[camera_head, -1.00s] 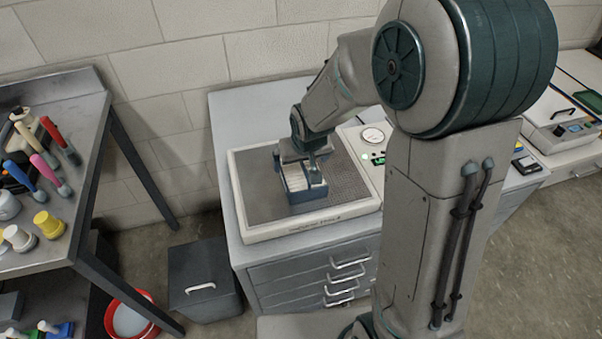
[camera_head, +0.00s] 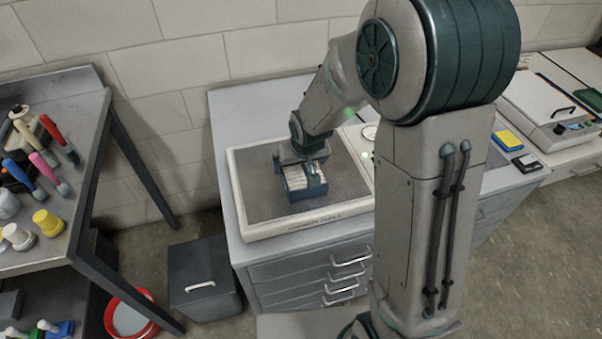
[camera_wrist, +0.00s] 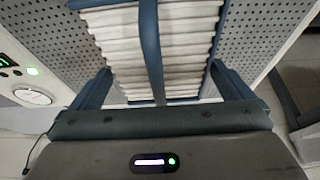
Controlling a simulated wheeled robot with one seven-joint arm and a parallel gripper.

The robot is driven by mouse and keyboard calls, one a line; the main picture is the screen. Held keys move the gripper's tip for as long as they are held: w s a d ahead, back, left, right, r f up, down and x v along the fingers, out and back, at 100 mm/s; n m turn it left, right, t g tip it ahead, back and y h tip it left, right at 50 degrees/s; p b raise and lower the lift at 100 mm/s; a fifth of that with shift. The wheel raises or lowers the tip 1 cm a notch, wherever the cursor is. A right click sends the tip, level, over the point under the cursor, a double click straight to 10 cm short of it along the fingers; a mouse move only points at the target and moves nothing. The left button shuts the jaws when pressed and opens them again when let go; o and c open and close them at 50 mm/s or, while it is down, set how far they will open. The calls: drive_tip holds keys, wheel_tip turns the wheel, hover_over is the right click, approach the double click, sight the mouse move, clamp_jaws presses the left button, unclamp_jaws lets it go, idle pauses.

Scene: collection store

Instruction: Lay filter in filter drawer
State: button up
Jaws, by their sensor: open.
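The filter (camera_head: 298,183) is a blue-framed block with white pleats. It lies on the perforated grey top of a white-rimmed bench unit (camera_head: 305,226), which appears to hold the filter drawer's place; I cannot make out a separate filter drawer. In the wrist view the filter's white pleats (camera_wrist: 185,50) and a blue strap across them lie right in front of my gripper. My gripper (camera_wrist: 160,88) is open, with one finger on each side of the filter near its end. In the head view my gripper (camera_head: 304,165) is over the filter's back part.
A grey cabinet with several drawers (camera_head: 330,280) stands below. A dark lidded bin (camera_head: 203,280), a red bucket (camera_head: 146,325) and a tool-laden metal table (camera_head: 75,225) are at left.

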drive_tip(key=shift+f, duration=0.1)
idle(0.3)
drive_tip(key=c, duration=0.9)
drive_tip(key=shift+c, duration=0.3)
